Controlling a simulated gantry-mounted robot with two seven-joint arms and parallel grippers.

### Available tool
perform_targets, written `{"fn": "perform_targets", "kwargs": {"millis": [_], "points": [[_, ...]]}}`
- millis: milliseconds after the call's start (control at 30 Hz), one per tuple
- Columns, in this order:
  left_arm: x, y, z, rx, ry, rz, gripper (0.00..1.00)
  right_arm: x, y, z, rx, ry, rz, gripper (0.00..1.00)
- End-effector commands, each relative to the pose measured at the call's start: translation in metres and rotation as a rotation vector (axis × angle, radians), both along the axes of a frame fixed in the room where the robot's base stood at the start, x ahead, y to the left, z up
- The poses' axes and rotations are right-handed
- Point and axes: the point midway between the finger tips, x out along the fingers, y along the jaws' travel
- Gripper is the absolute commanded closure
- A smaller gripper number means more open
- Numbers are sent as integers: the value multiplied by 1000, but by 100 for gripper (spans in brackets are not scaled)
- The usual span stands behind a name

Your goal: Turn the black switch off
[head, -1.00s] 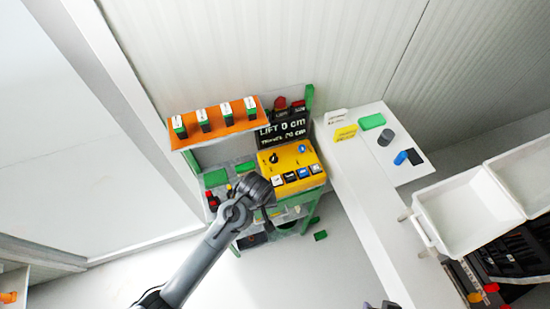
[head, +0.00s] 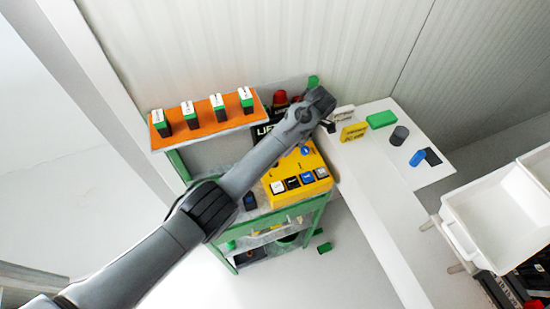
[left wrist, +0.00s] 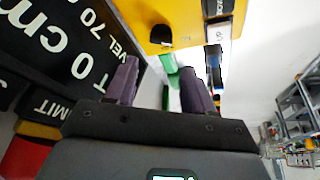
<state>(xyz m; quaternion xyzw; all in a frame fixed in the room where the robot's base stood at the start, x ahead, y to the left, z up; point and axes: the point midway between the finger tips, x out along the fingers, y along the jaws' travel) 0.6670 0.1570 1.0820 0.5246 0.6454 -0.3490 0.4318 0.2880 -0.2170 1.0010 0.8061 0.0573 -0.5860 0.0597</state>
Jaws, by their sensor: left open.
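The yellow control box (head: 298,186) stands on the green-framed bench, with a row of buttons along its near edge. My left arm crosses it in the head view and hides the black switch there. In the left wrist view a black knob (left wrist: 160,35), which looks like the black switch, sits on the yellow panel (left wrist: 187,18). My left gripper (left wrist: 160,72) is open, its two fingers apart with nothing visible between them. The knob appears beyond the fingertips, not between them. In the head view the left gripper (head: 327,122) is beside the box's back right corner. My right gripper is out of view.
The black display (left wrist: 55,45) fills the left of the wrist view, close to the fingers. A red button (head: 280,98) is behind the arm. An orange shelf (head: 207,131) stands left; a white table (head: 400,165) with yellow, green and blue items is right.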

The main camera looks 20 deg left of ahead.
Motion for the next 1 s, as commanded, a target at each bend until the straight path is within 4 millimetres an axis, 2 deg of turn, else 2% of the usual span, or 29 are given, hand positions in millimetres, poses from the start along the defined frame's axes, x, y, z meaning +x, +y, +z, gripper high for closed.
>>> {"fn": "perform_targets", "kwargs": {"millis": [500,700,1000], "points": [[-7,30,-73,0,5,-1,47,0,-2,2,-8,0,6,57],[-8,36,-88,0,2,0,47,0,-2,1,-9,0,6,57],[-9,37,-91,-2,3,-2,47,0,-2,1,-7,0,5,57]]}}
